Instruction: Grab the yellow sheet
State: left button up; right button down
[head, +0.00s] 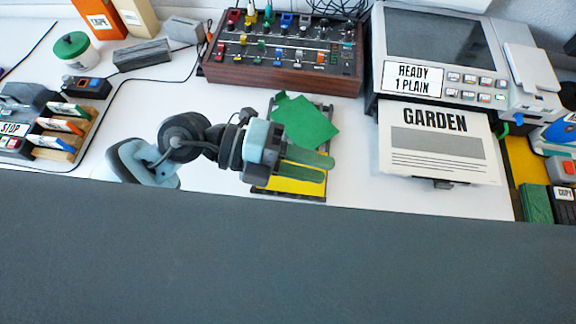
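The yellow sheet (298,187) lies in a dark tray (324,146) on the white desk, and only its near part shows clearly. The fingers and wrist hide the middle of the tray and part of the yellow sheet. My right gripper is not in view.
A control panel (284,75) with a wooden front stands behind the tray. A printer (440,45) with a printed GARDEN page (437,148) stands to the right. Holders and a STOP box (14,128) are at the left. The desk between tray and printer is clear.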

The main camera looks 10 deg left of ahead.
pick_arm(q)
jog(key=w+a+f+t+y, duration=0.1)
jog(key=w+a+f+y, duration=0.3)
jog(key=a+y, duration=0.35)
jog(key=w+a+f+y, duration=0.3)
jog(key=a+f+y, duration=0.25)
jog(key=a, duration=0.25)
jog(key=shift+m, duration=0.4)
jog(key=shift+d+x, duration=0.2)
jog(key=shift+x, duration=1.55)
jog(key=shift+d+x, duration=0.2)
jog(key=shift+x, duration=1.55)
jog(key=shift+w+r, duration=0.1)
jog(key=shift+r, duration=0.05)
grip_shut()
